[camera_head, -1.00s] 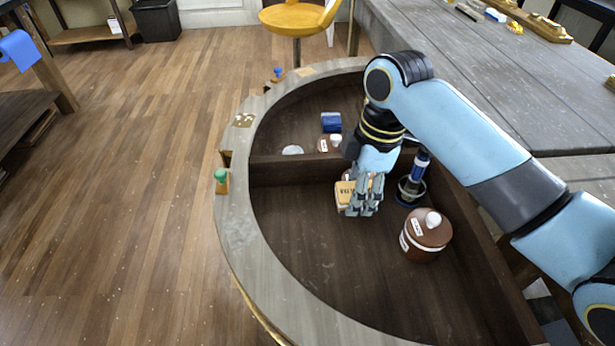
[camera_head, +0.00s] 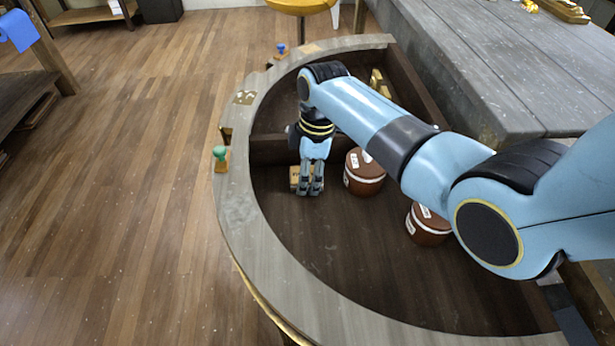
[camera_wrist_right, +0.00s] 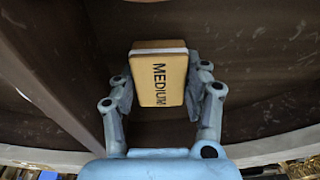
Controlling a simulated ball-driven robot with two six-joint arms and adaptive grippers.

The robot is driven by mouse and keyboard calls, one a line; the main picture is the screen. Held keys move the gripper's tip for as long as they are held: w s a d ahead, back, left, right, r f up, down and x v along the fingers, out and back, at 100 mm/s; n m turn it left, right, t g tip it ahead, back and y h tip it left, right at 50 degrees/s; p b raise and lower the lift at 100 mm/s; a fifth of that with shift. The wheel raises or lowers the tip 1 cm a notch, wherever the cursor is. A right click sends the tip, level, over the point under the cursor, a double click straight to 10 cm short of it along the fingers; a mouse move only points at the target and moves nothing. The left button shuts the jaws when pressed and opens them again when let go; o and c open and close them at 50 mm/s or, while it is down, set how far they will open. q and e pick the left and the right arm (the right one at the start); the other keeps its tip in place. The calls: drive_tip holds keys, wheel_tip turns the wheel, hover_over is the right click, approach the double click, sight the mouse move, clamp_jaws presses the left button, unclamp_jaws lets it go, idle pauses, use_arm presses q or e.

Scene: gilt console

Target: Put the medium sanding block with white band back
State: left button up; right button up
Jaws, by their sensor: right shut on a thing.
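The medium sanding block (camera_head: 294,178) is a yellow block. In the right wrist view the block (camera_wrist_right: 160,78) shows the black word MEDIUM and a white band along its upper edge. My right gripper (camera_head: 311,190) is shut on it, with a finger on each side. The block is inside the half-round wooden console, just in front of its dividing wall (camera_head: 268,150). I cannot tell whether it touches the floor of the compartment. My left gripper is not in view.
A brown lidded jar (camera_head: 365,172) stands right of my right gripper. Another brown jar (camera_head: 428,222) stands further right, partly behind my arm. The console's grey rim (camera_head: 240,210) carries a green-knobbed piece (camera_head: 221,158). The front compartment floor is largely clear.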

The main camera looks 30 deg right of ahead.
drive_tip(key=shift+f, duration=0.35)
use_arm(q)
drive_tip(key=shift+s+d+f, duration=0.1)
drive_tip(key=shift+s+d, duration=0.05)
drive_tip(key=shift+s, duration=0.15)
use_arm(e)
drive_tip(key=shift+f, duration=0.15)
drive_tip(key=o, duration=1.1)
use_arm(q)
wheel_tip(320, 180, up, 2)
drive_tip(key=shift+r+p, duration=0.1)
drive_tip(key=shift+p, duration=1)
use_arm(e)
wheel_tip(320, 180, up, 12)
drive_tip(key=d, duration=0.1)
drive_tip(key=shift+s+d, duration=0.15)
drive_tip(key=shift+s, duration=0.15)
